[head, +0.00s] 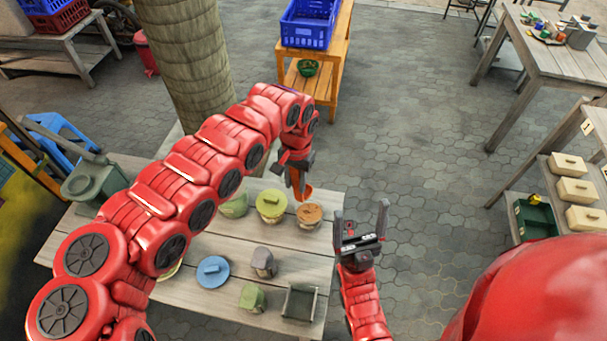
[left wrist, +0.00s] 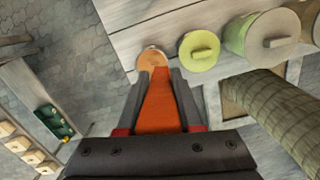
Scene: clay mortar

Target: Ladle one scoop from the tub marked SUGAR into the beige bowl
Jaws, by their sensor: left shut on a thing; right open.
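My left gripper (head: 297,165) is shut on an orange tool, likely the ladle (head: 303,191), which points down over the back right of the table. In the left wrist view the orange tool (left wrist: 160,105) fills the gap between the fingers. Just below it stands a tub with an orange-brown round top (head: 309,216); I cannot tell whether they touch. A yellow-green lidded tub (head: 271,204) and a green tub (head: 234,206) stand to its left. No SUGAR marking is readable. No beige bowl is clearly visible; my left arm hides part of the table. My right gripper (head: 361,222) is open and empty.
The plank table (head: 225,298) also bears a blue lidded thing (head: 212,271), a grey container (head: 263,262), a small green container (head: 251,297) and a grey square tray (head: 299,303). A tree trunk (head: 187,70) rises behind the table. Paved floor lies open to the right.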

